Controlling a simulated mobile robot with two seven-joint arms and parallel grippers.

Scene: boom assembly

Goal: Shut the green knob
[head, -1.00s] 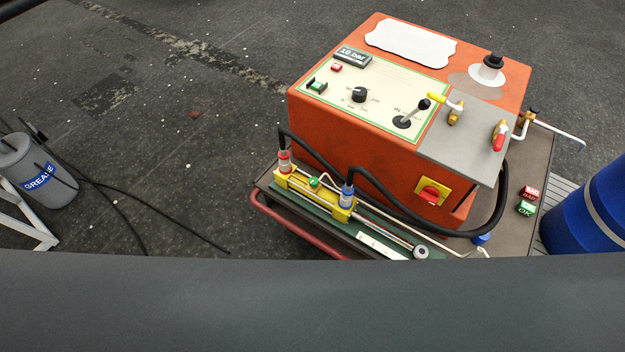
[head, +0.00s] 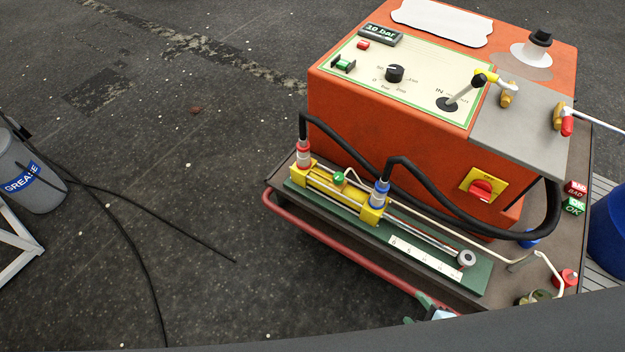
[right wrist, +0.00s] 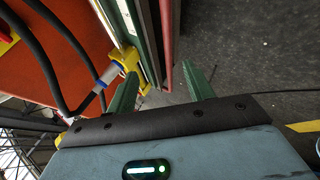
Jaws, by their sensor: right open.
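The green knob (head: 339,177) sits on the yellow cylinder block (head: 330,192), between a red-collared hose fitting (head: 303,153) and a blue-collared one (head: 380,191). My right gripper (head: 417,310) shows only in part at the bottom of the head view, in front of the bench and lower right of the knob. In the right wrist view its two green fingers (right wrist: 162,88) are apart with nothing between them. There the blue fitting (right wrist: 108,78) and a yellow block end lie beyond the left finger. I cannot make out the knob in that view. My left gripper is out of view.
A red rail (head: 340,252) runs along the bench front. Black hoses (head: 400,185) loop from the fittings past the orange pump unit (head: 345,115). A white scale (head: 425,257) lies right of the cylinder. A grease bucket (head: 28,175) stands far left; the floor between is mostly clear.

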